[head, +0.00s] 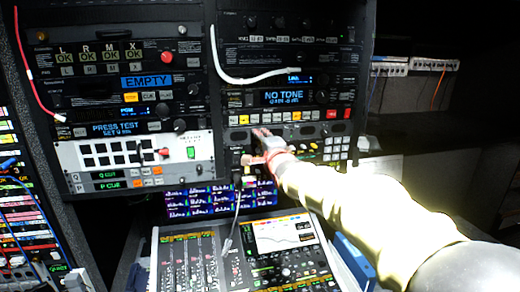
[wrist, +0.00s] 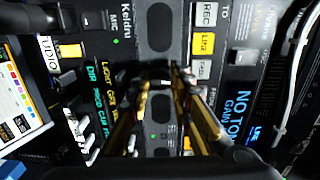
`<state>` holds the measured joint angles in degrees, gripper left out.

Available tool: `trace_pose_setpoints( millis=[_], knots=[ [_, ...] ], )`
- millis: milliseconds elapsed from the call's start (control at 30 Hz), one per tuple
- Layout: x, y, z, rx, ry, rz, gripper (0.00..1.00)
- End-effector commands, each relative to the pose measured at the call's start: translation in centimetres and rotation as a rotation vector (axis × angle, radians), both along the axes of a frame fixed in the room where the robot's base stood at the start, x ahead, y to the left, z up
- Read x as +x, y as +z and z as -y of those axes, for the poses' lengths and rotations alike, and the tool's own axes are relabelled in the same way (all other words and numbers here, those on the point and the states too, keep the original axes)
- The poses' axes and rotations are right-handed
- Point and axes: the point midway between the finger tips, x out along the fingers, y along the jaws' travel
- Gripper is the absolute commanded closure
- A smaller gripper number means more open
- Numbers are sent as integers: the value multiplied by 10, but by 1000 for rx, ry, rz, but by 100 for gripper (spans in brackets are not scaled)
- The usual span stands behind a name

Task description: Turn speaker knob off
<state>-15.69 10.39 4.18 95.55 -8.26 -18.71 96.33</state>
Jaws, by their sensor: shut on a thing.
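My gripper (head: 262,140) reaches the rack panel below the NO TONE unit in the head view. In the wrist view its two fingers (wrist: 164,84) converge on either side of a small dark knob (wrist: 160,75) on a grey panel and are closed on it. The knob sits between two dark rounded speaker grilles (wrist: 160,25). My fingers hide much of the knob, and I cannot read its marking or setting. In the head view the knob is hidden behind my gripper.
The NO TONE display (head: 284,97) and a row of lit buttons lie just above. A white cable (head: 240,78) hangs across the left of the upper rack. A mixing console (head: 195,262) and a meter screen (head: 188,203) are below. Lit keys (head: 337,148) lie to the right.

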Motion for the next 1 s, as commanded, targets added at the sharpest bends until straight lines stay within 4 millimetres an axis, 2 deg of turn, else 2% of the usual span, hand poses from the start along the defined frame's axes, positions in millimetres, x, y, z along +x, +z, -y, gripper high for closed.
trace_pose_setpoints(
  millis=[33, 467, 1000],
  knots=[
    [0, -5, 0, -43, 0, 12, 100],
    [0, -7, -1, -434, 1, 123, 100],
    [0, -2, -1, -926, 5, 259, 100]
  ],
)
